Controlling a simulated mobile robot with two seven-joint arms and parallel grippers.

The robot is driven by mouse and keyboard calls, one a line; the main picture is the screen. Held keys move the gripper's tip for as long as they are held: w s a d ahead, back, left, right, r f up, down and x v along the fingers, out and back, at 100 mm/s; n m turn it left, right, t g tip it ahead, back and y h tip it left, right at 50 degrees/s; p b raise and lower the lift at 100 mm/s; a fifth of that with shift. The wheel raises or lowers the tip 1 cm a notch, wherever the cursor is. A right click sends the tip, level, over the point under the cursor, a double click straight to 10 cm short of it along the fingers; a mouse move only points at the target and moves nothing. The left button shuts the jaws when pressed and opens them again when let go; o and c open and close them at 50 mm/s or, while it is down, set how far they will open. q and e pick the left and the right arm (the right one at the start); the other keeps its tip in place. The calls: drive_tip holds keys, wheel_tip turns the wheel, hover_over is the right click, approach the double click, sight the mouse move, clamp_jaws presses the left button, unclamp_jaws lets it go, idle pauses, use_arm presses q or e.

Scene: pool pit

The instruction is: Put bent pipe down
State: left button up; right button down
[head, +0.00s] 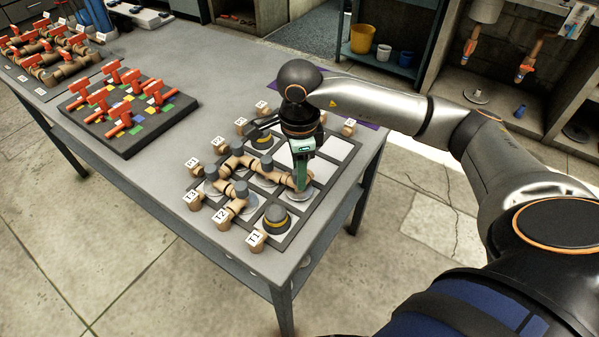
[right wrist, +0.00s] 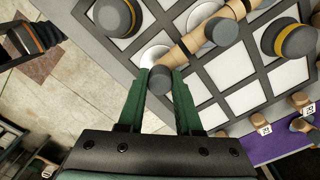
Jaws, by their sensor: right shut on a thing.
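My right gripper (head: 303,183) reaches down over the near right part of the grid board (head: 333,147) and is shut on the end of a tan bent pipe (head: 276,177). In the right wrist view, the green fingers of the right gripper (right wrist: 160,92) stand on either side of a grey end of the bent pipe (right wrist: 185,48), low over the light cells of the grid board (right wrist: 244,58). The pipe runs on to other tan pieces with grey ends; where one piece stops is hard to tell. Whether it touches the board is unclear. My left gripper is not in view.
Grey round caps with yellow bands, one of them near the front corner (head: 277,219), stand on the board. Labelled tan blocks (head: 255,240) line its edges. A dark tray with red-handled valves (head: 118,106) lies further left on the table (head: 190,140). Several cells at the far right are empty.

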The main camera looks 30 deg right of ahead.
drive_tip(key=shift+f, duration=0.55)
drive_tip(key=shift+f, duration=0.2)
drive_tip(key=c, duration=0.6)
unclamp_jaws()
drive_tip(key=shift+r, duration=0.1)
wheel_tip(320, 180, up, 12)
drive_tip(key=shift+r, duration=0.1)
